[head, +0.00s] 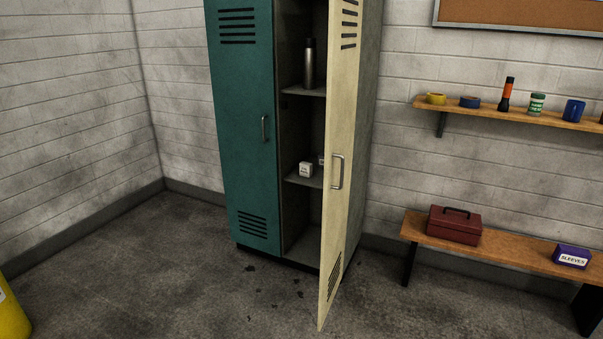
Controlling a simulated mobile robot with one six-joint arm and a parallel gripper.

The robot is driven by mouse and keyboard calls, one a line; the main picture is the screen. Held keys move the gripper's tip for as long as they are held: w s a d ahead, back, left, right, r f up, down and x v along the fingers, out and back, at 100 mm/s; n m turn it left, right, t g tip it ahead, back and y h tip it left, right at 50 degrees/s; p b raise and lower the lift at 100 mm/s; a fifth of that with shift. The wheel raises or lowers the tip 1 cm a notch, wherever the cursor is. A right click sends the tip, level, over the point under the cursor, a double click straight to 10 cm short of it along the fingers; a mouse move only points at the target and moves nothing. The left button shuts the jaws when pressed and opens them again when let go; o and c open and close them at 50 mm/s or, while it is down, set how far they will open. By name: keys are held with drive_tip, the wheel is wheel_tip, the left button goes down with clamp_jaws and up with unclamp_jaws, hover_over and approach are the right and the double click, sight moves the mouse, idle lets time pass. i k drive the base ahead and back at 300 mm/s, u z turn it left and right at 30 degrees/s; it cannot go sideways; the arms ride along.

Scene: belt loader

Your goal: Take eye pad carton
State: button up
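A small white carton (305,169) with dark lettering too small to read sits on the lower shelf (304,181) inside the open locker. I cannot tell whether it is the eye pad carton. Another small pale item (321,160) shows just to its right, partly hidden behind the cream door. The cream locker door (340,170) stands ajar toward me, with a metal handle. My gripper is not in view.
A metal bottle (309,64) stands on the upper locker shelf. The teal door (240,130) is shut. A bench (500,257) at right holds a red toolbox (454,226) and purple sleeves box (572,256). A yellow object (10,312) is lower left.

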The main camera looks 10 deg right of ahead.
sight(305, 168)
drive_tip(key=u, duration=0.45)
drive_tip(key=i, duration=0.65)
drive_tip(key=u, duration=0.95)
drive_tip(key=i, duration=0.7)
drive_tip(key=u, duration=0.35)
drive_tip(key=i, duration=1.55)
drive_tip(key=z, duration=0.6)
drive_tip(key=i, duration=0.65)
drive_tip(key=z, duration=0.65)
drive_tip(key=i, duration=0.4)
drive_tip(key=z, duration=0.3)
